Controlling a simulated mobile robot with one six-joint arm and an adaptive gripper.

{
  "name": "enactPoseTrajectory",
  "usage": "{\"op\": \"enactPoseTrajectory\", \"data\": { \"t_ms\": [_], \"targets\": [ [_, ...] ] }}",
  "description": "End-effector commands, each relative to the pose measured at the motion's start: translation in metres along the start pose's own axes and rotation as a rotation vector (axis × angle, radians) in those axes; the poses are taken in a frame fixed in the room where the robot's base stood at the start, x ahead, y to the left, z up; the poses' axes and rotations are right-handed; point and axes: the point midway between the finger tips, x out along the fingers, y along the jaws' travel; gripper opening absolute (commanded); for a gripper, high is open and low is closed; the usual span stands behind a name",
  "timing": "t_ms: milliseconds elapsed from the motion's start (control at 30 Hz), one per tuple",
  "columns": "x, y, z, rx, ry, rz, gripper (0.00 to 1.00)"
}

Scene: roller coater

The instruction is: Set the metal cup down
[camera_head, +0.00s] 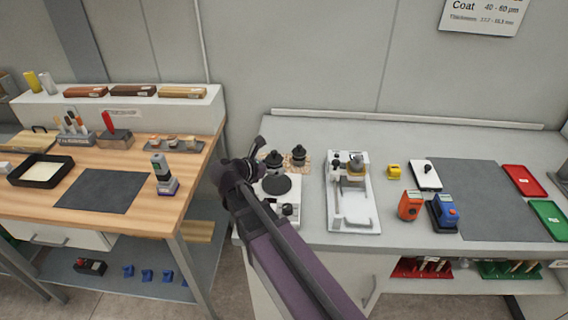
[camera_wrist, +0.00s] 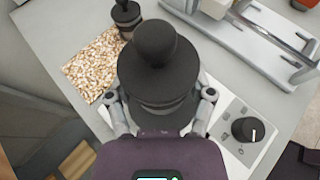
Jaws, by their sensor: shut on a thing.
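The metal cup shows as a dark, round, stepped body with a ball-shaped knob on top. In the wrist view the cup (camera_wrist: 158,62) fills the middle, between the two fingers of my gripper (camera_wrist: 160,100), which is shut on it. In the head view the cup (camera_head: 275,159) is at the end of my arm, by the back of a white bench device (camera_head: 290,222) with a dark round plate (camera_head: 277,185). The device also shows under the cup in the wrist view (camera_wrist: 232,150). The cup's underside is hidden, so I cannot tell whether it touches anything.
A similar dark knobbed piece (camera_head: 298,156) stands on a speckled mat (camera_wrist: 93,68) just beyond the cup. A white coater frame (camera_head: 355,215) stands to the right. Orange (camera_head: 409,206) and blue (camera_head: 446,212) instruments stand farther right. The grey bench (camera_head: 300,130) behind is clear.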

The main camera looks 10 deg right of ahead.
Motion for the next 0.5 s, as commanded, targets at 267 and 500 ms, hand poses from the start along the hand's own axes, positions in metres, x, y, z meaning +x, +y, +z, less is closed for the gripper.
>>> {"op": "enactPoseTrajectory", "data": {
  "t_ms": [267, 500],
  "targets": [
    [0.013, 0.028, 0.009, 0.0, -0.001, -0.001, 0.09],
    [0.035, 0.073, 0.023, 0.0, 0.0, 0.0, 0.09]
  ]
}}
